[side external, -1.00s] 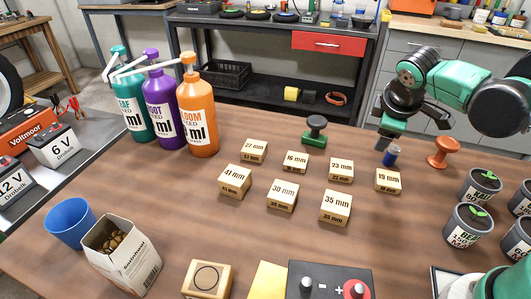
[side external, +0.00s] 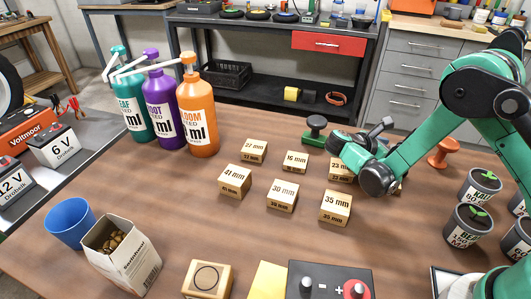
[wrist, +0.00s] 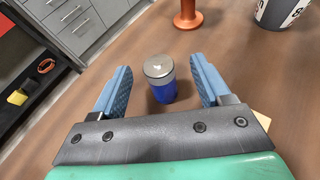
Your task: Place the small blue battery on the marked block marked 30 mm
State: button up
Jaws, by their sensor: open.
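The small blue battery (wrist: 160,78) stands upright in the wrist view, with a silver top and blue sides. My gripper (wrist: 160,65) is open, with one blue finger on each side of the battery and a visible gap to each. In the side external view the battery is hidden behind my arm. The wooden block marked 30 mm (side external: 283,196) stands on the table left of my arm, between the 41 mm block (side external: 235,182) and the 35 mm block (side external: 335,207). Its top is bare.
Blocks marked 27 mm (side external: 254,150) and 16 mm (side external: 295,161) stand behind. The 23 mm block (side external: 340,168) is partly covered by my arm. An orange knobbed object (wrist: 187,14) stands beyond the battery. Plant pots (side external: 470,226) stand at the right.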

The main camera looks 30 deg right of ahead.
jog(key=shift+x, duration=1.75)
grip_shut()
jog(key=shift+r, duration=0.1)
